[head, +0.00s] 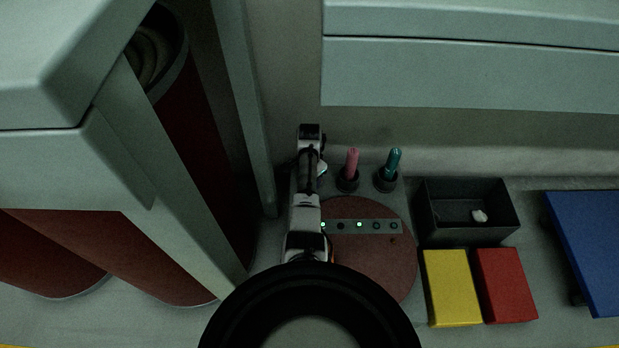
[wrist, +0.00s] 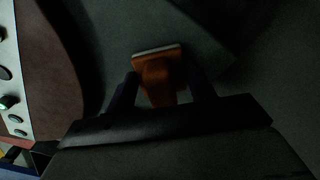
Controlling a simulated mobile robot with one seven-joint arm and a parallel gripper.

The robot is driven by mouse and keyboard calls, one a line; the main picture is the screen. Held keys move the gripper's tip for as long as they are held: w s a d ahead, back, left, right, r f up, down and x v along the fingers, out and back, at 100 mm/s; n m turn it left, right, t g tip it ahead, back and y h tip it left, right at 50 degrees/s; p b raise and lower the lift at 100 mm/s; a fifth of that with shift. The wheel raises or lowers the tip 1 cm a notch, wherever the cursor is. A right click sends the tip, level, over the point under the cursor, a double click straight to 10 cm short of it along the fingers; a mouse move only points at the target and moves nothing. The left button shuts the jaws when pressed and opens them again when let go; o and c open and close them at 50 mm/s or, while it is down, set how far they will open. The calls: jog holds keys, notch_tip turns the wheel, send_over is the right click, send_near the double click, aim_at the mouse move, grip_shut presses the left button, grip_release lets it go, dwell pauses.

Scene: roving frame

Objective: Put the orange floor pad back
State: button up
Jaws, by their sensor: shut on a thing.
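The orange floor pad (wrist: 161,78) is in the wrist view as a small orange piece with a pale top edge. My gripper (wrist: 160,88) is shut on it, one dark finger on each side. A grey surface lies behind the pad, and I cannot tell whether the pad touches it. In the head view, my arm stands left of a round reddish-brown disc (head: 370,270). The pad and fingertips cannot be made out clearly there.
A strip with small lights (head: 375,226) crosses the disc. Pink (head: 352,162) and teal (head: 393,162) items stand in dark cups. Right are a dark bin (head: 435,228) with a pale lump, yellow (head: 452,288) and red (head: 506,285) blocks, and a blue panel (head: 590,245). Cabinets stand left.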

jog(key=shift+r, duration=0.1)
jog(key=o, duration=1)
jog(key=shift+c, duration=0.2)
notch_tip(320, 180, up, 12)
jog(key=p, duration=0.4)
